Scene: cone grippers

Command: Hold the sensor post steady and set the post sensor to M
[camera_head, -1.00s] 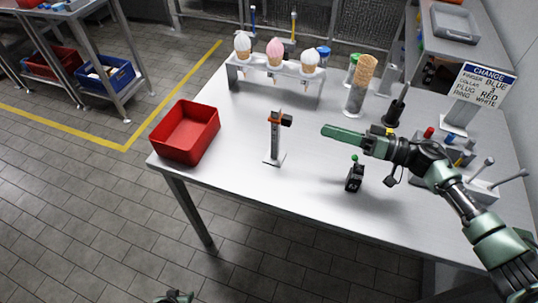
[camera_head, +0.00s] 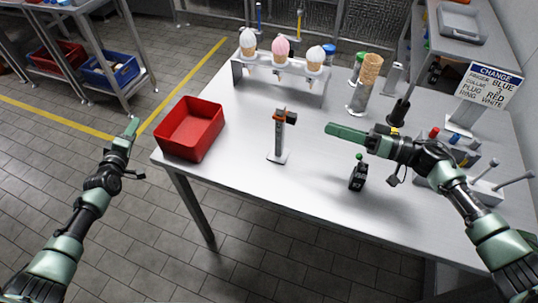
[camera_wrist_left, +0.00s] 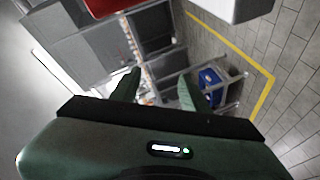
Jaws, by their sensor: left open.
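The sensor post (camera_head: 279,140) stands upright on the table, left of its middle, on a small flat base. It has a small dark sensor (camera_head: 291,117) and an orange part near its top. Its setting cannot be read. My left gripper (camera_head: 132,128) is off the table's left side, over the floor, apart from the post. Its two fingers show apart and empty in the left wrist view (camera_wrist_left: 158,88). My right gripper (camera_head: 330,128) is above the table, right of the post and apart from it, pointing left. Whether its fingers are apart cannot be told.
A red bin (camera_head: 190,128) sits at the table's left edge. A rack of ice cream cones (camera_head: 280,72) stands behind the post. A small black device (camera_head: 358,173) stands below my right gripper. A sign (camera_head: 487,86) stands at right. The table's front middle is clear.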

